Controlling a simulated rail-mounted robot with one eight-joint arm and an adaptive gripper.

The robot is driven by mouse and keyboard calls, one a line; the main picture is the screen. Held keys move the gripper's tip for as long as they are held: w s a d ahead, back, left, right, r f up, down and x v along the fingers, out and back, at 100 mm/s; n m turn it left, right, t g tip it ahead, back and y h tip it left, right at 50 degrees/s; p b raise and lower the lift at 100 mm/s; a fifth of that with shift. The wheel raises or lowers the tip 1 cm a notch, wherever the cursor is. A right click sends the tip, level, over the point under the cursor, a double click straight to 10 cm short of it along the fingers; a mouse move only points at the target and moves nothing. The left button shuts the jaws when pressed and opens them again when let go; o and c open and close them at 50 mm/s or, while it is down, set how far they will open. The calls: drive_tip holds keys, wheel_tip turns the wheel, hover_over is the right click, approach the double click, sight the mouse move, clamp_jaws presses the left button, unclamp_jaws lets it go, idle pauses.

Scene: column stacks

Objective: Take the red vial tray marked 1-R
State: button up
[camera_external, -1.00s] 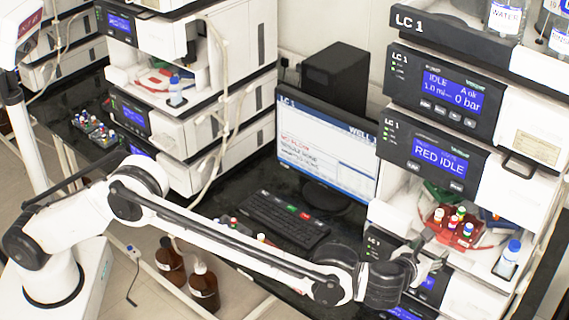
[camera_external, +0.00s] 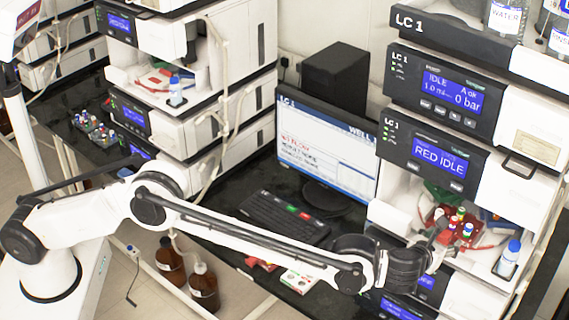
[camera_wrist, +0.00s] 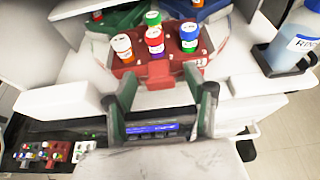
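A red vial tray (camera_external: 458,232) sits in the open bay under the "RED IDLE" display on the right stack. My gripper (camera_wrist: 160,98) is open, with one finger on each side of the tray's front tab and nothing clearly clamped. In the external view my gripper (camera_external: 438,236) is at the tray's front left, partly blending with it.
A blue-capped bottle (camera_external: 508,258) stands right of the tray, also in the wrist view (camera_wrist: 290,42). Green (camera_wrist: 112,20) and blue (camera_wrist: 200,8) trays lie behind. White housing flanks the bay. A monitor (camera_external: 325,145) and keyboard (camera_external: 285,217) are left of the stack.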

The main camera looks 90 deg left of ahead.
drive_tip(key=c, duration=1.1)
clamp_jaws()
drive_tip(key=shift+r, duration=0.15)
